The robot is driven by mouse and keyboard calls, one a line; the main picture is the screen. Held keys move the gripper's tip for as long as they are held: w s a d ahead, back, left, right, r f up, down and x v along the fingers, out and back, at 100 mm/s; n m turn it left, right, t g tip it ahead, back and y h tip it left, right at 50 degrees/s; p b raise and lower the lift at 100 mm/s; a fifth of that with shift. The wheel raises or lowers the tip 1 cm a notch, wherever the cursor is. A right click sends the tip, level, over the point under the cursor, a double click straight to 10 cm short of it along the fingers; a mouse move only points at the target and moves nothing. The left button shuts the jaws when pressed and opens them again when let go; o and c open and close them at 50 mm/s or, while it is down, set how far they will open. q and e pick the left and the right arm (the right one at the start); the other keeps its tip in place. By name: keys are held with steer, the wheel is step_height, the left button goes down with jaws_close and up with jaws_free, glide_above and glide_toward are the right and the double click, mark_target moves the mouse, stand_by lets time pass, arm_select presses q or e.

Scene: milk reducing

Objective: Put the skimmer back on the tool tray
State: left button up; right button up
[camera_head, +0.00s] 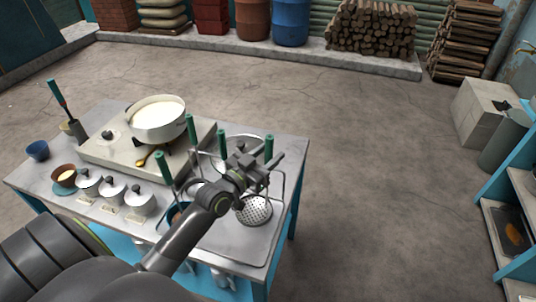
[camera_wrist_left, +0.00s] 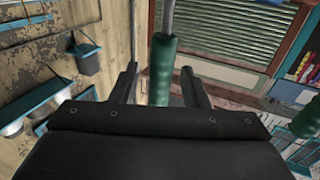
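The skimmer has a round perforated metal head (camera_head: 253,210) and a green handle (camera_head: 269,147). It stands upright at the right of the table, its head over the grey tool tray (camera_head: 236,248); I cannot tell if it touches the tray. My left gripper (camera_head: 268,156) is at the handle's height, beside it. In the left wrist view the green handle (camera_wrist_left: 160,70) lies between the two spread fingers (camera_wrist_left: 158,88), with gaps on both sides. Its metal rod runs up out of that view. My right gripper is not in view.
Other green-handled tools (camera_head: 222,142) stand in a wire rack left of my gripper. A white pot of milk (camera_head: 158,120) sits on a stove (camera_head: 120,150). Several lidded metal pots (camera_head: 113,190) and bowls stand at the left. The floor right of the table is clear.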

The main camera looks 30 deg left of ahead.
arm_select(q)
steer(key=shift+r, duration=0.2)
steer(key=s+a, duration=0.2)
steer(key=s, duration=1)
steer(key=shift+f, duration=0.2)
steer(key=shift+f, duration=0.1)
